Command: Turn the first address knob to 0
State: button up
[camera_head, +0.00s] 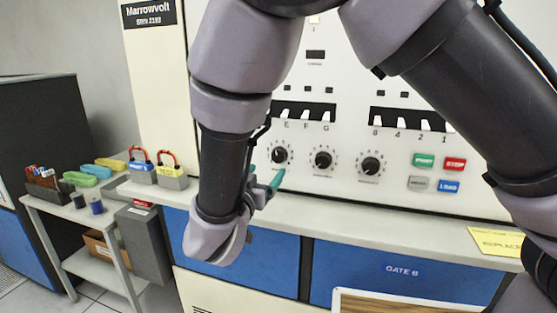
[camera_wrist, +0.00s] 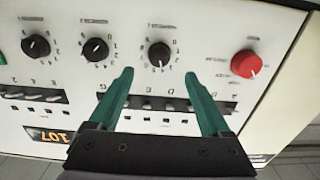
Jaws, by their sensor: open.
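Three black address knobs sit in a row on the white panel, each with a ring of small digits. The leftmost knob (camera_head: 279,155) in the head view appears to be the rightmost black one (camera_wrist: 160,55) in the wrist view, which looks upside down. The middle knob (camera_head: 322,159) and right knob (camera_head: 370,165) are clear of my arm. My gripper (camera_head: 266,174) is open and empty, its teal fingers just in front of the leftmost knob. In the wrist view, that knob lies just beyond the gap between the fingertips (camera_wrist: 158,74). Its exact setting is too small to read.
A red knob (camera_wrist: 248,64) is beside the row in the wrist view. Toggle switches (camera_head: 305,113) sit above the knobs in the head view. Coloured buttons (camera_head: 437,174) are to the right. A grey ledge (camera_head: 350,216) runs below. My arm hides part of the panel.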

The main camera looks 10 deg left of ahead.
aim_at(277, 158)
jog(key=w, duration=0.8)
jog(key=shift+w+d, duration=0.35)
grip_shut()
